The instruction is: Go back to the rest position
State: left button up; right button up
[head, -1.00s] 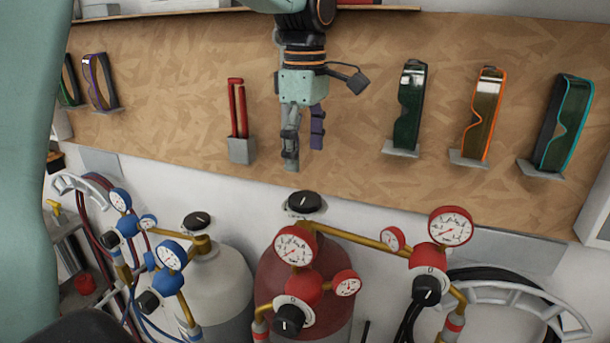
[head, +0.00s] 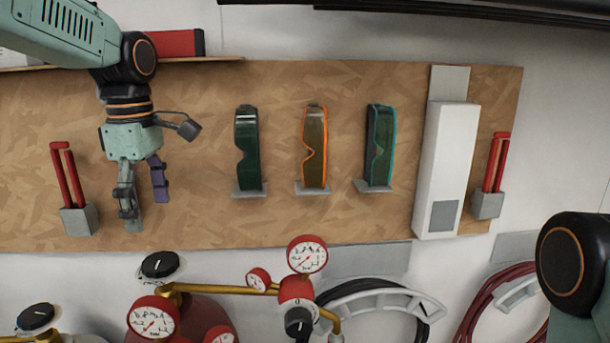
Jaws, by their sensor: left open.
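My left gripper (head: 145,190) hangs fingers down in front of the wooden board (head: 210,220) in the head view. Its jaws are apart, with nothing between them. It is to the right of a red-handled tool (head: 67,175) in a grey holder and to the left of the dark green goggles (head: 248,150). My right gripper is out of view; a dark round joint of my own arm shows at the lower right.
Orange-rimmed goggles (head: 314,148), cyan-rimmed goggles (head: 380,147), a white box (head: 447,170) and a second red-handled tool (head: 495,163) hang on the board. Below are gas gauges (head: 307,254), cylinder knobs (head: 158,265) and a hose on a bracket (head: 375,300).

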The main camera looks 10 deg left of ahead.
aim_at(160, 260)
pick_arm(q)
notch_tip(160, 260, down, 9)
jog(key=shift+f, duration=0.1)
dwell(0.3)
notch_tip(160, 260, up, 12)
notch_tip(160, 260, down, 12)
jog(key=shift+s+r, duration=0.1)
jog(key=m, duration=1)
jog(key=shift+m, duration=0.3)
jog(key=m, duration=0.6)
jog(key=shift+m, duration=2.6)
